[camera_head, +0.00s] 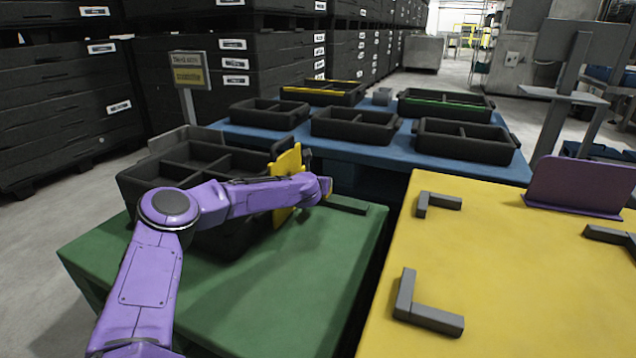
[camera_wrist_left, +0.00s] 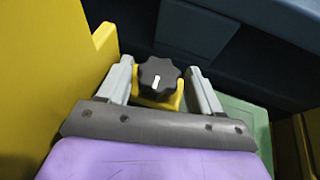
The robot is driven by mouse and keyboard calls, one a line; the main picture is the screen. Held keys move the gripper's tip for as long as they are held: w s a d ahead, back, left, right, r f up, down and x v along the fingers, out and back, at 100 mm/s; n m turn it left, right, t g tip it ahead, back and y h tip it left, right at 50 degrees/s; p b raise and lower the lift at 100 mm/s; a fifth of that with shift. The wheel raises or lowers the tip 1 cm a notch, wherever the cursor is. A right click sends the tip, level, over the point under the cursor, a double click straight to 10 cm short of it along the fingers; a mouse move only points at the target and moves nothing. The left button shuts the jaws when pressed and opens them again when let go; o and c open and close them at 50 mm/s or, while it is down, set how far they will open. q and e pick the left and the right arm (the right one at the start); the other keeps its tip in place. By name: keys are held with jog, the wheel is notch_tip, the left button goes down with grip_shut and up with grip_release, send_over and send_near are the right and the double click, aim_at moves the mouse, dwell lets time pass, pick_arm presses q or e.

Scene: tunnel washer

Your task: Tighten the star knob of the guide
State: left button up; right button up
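The black star knob (camera_wrist_left: 159,73) with a white mark on its top sits on a yellow bracket (camera_wrist_left: 160,100) in the left wrist view. My left gripper (camera_wrist_left: 161,68) is open, with one grey finger on each side of the knob. A small gap seems to show at each side. The knob is hidden in the head view. My right gripper is not in view.
A divided black crate (camera_head: 135,190) stands on the green table (camera_head: 310,290), left of the guide. A yellow table (camera_head: 510,290) with grey corner stops is at right. A blue table (camera_head: 385,160) with several black trays stands behind. A sign post (camera_head: 188,100) rises behind the crate.

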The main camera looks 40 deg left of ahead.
pick_arm(q)
jog(key=p+v, duration=0.3)
jog(key=v, duration=0.7)
jog(key=shift+s+d, duration=0.2)
